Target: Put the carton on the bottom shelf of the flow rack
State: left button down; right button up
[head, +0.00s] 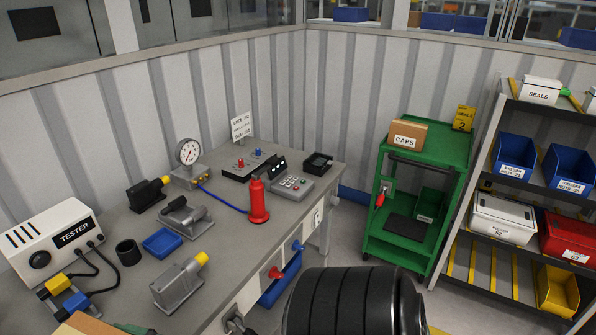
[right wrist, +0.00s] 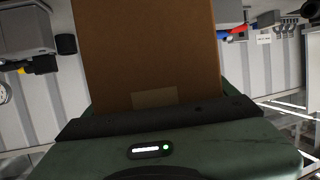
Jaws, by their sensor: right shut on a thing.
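A plain brown carton (right wrist: 145,55) with a tape patch fills the upper middle of the right wrist view. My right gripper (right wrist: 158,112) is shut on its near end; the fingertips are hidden. In the head view, a tan edge (head: 78,325) beside a bit of green shows at the bottom left; I cannot tell if it is this carton. The flow rack (head: 487,150) stands at the right. Its bottom shelf (head: 485,285) has yellow lane strips, bare on the left, with a yellow bin (head: 557,290) on the right. My left gripper is not in view.
A green cart (head: 405,235) carrying a CAPS box (head: 407,134) stands left of the rack. White (head: 500,220) and red (head: 570,237) bins sit above the bottom shelf.

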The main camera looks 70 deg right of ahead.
aim_at(505, 274)
jog(key=k+z, duration=0.25)
jog(key=z, duration=0.15)
jog(key=k+l+z, duration=0.15)
jog(key=z, duration=0.25)
jog(key=k+l+z, duration=0.1)
jog(key=z, duration=2.2)
